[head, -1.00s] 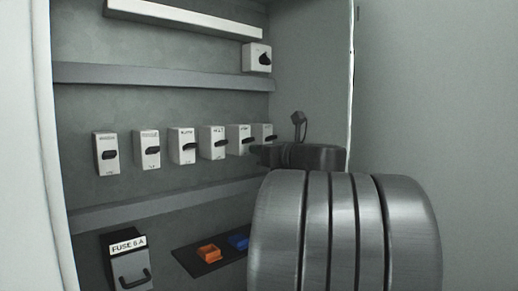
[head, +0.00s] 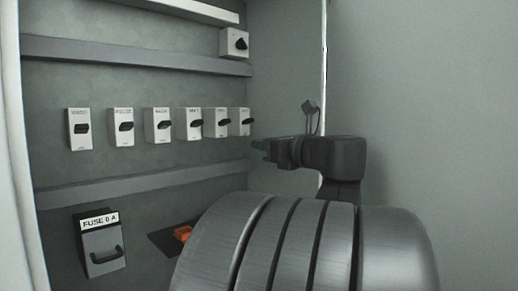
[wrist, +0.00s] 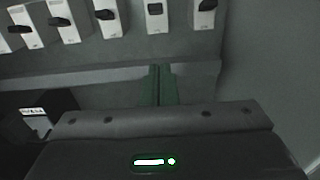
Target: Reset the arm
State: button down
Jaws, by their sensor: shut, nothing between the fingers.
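My gripper (head: 262,147) shows in the head view in front of the right side of an open electrical cabinet. In the wrist view its green fingers (wrist: 158,86) are together, with nothing between them. They are apart from the row of breakers (head: 159,125), which stays on the cabinet's back panel to the left. The breakers also show along the top of the wrist view (wrist: 107,18). My arm hides the lower right part of the cabinet.
A fuse box marked "FUSE 6 A" (head: 101,246) with a handle is at lower left. A rotary switch (head: 234,43) is at upper right. Grey rails (head: 130,54) cross the cabinet. The wall at right is clear.

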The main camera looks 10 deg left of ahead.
jog(key=shift+s+d, duration=0.25)
jog(key=shift+d, duration=0.1)
jog(key=shift+a, duration=0.1)
